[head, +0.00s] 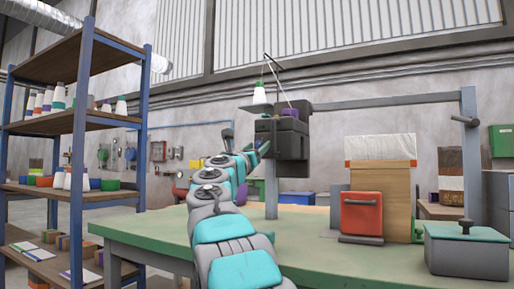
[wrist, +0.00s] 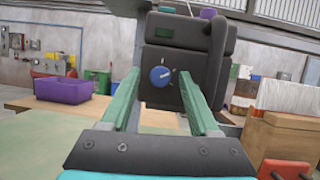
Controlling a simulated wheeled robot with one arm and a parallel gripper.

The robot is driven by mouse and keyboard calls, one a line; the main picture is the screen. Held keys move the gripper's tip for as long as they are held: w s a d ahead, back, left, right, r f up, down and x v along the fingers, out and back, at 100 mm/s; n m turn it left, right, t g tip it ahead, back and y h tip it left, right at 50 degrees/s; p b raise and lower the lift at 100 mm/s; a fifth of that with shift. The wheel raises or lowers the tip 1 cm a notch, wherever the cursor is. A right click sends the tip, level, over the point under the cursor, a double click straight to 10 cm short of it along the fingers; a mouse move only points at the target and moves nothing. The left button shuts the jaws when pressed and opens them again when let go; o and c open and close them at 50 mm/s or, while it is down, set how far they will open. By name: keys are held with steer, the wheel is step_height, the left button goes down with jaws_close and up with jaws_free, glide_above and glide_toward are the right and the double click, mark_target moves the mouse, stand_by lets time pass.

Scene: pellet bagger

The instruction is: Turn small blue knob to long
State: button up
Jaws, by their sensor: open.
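The small blue knob (wrist: 160,76) sits on the front face of a dark grey machine head (wrist: 188,52), with a pale pointer line across it. Small marks beside the knob are too small to read. My gripper (wrist: 162,78) is open, its two green fingers spread to either side of the knob in the wrist view, with nothing between them. I cannot tell how far the fingertips are from the knob. In the head view my arm reaches up to the machine head (head: 292,140), and the knob is too small to make out.
The machine head stands on a post above a green-topped table (head: 325,255). A red bin (head: 361,213) and a grey lidded box (head: 467,252) are on the table to the right. A blue-framed shelf (head: 78,120) stands at left. A purple bin (wrist: 62,89) shows in the wrist view.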

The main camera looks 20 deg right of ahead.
steer(key=shift+c, duration=0.3)
jaws_close()
